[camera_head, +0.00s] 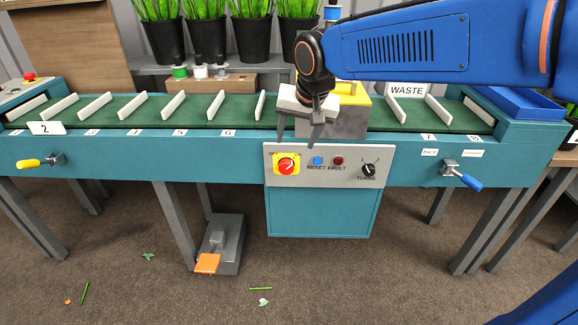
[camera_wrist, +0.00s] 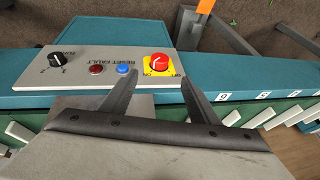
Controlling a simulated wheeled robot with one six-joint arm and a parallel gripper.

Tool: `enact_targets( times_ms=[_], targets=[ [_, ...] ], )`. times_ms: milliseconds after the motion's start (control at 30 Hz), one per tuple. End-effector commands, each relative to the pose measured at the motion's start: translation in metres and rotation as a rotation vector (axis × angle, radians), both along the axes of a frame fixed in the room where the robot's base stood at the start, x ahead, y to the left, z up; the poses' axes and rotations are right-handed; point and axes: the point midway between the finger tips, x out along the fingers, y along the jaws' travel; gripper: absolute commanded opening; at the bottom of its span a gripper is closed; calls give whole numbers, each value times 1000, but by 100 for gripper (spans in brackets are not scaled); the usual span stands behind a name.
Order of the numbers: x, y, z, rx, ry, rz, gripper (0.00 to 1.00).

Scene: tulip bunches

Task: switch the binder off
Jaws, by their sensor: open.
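The binder is a grey unit with a yellow top (camera_head: 352,93) on the conveyor, partly hidden by my arm. Its control panel (camera_head: 325,178) is on the front. On the panel's left is a red rotary switch on a yellow plate (camera_head: 286,165), with lettering partly covered above it. A pale mark on the red knob looks tilted; I cannot tell its exact setting. The switch also shows in the wrist view (camera_wrist: 160,62). My gripper (camera_head: 298,133) is open and empty, pointing down above the switch. In the wrist view its fingertips (camera_wrist: 159,76) lie either side of the switch's line, apart from it.
The panel also holds a blue reset button (camera_head: 317,161), a dark red fault lamp (camera_head: 338,161) and a black turns knob (camera_head: 369,170). A yellow-tipped lever (camera_head: 28,163) and a blue-handled lever (camera_head: 466,181) stick out in front. A foot pedal (camera_head: 207,263) stands below.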

Motion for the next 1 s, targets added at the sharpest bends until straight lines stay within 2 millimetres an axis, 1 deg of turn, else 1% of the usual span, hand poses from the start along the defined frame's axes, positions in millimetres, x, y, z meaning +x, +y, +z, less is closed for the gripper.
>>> enact_targets(
  times_ms=[33,100,400,700,900,1000],
  targets=[
    [4,1,-9,-1,1,0,55],
    [9,3,-21,-2,2,0,55],
    [29,12,-69,-2,2,0,55],
    [48,20,-113,-2,1,-1,55],
    [55,23,-128,-1,0,0,55],
    [56,24,-131,0,0,0,55]
  ],
)
